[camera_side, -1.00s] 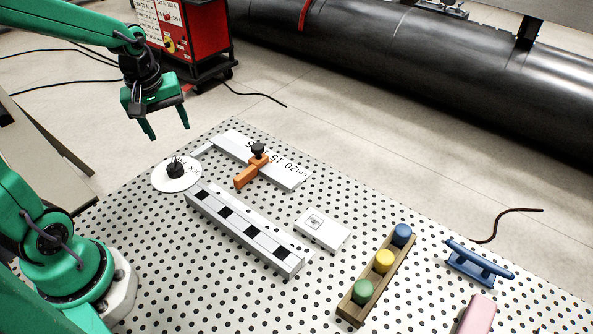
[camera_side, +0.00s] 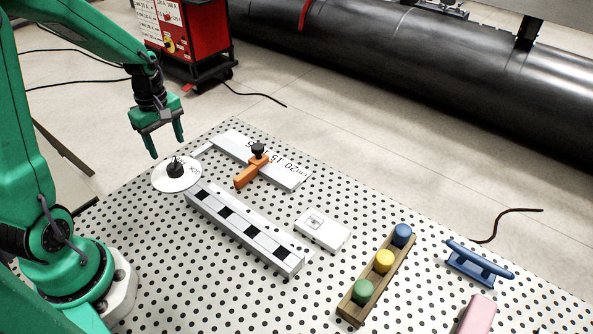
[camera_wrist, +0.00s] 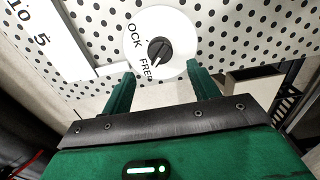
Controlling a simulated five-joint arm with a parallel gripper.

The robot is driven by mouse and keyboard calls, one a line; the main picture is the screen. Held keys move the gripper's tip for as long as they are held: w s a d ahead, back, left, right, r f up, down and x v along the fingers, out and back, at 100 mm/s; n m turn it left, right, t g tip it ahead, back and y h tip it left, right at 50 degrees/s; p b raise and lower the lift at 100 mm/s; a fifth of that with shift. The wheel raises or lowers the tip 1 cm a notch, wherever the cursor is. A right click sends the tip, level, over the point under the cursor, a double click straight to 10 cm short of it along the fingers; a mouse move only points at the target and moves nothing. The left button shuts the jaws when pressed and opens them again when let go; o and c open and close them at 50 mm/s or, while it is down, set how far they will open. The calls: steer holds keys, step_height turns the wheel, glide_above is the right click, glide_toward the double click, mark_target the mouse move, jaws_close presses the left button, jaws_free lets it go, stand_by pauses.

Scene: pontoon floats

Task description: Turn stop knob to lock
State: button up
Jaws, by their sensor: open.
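The stop knob (camera_side: 175,167) is a black pointer knob on a round white dial (camera_side: 190,182) at the left end of the perforated table. In the wrist view the knob (camera_wrist: 159,50) stands on the dial (camera_wrist: 180,30), which bears "FREE" and a partly hidden word ending in "OCK". The knob's pointer line lies at a slant; which word it marks I cannot tell for sure. My gripper (camera_side: 168,152) is open and empty, above and just behind the dial. In the wrist view its two fingers (camera_wrist: 162,80) are spread to either side of the dial's near edge, apart from the knob.
A white ruler (camera_side: 290,178) with an orange stop (camera_side: 246,176) and black top knob lies right of the dial. A checkered rail (camera_side: 245,233), a white block (camera_side: 322,230), a wooden rack (camera_side: 377,285) with coloured cylinders, a blue cleat (camera_side: 478,264) and a pink block (camera_side: 478,315) stand farther right.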

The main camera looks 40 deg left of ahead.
mark_target(173, 163)
steer(key=shift+f, duration=3.55)
steer(key=c, duration=1)
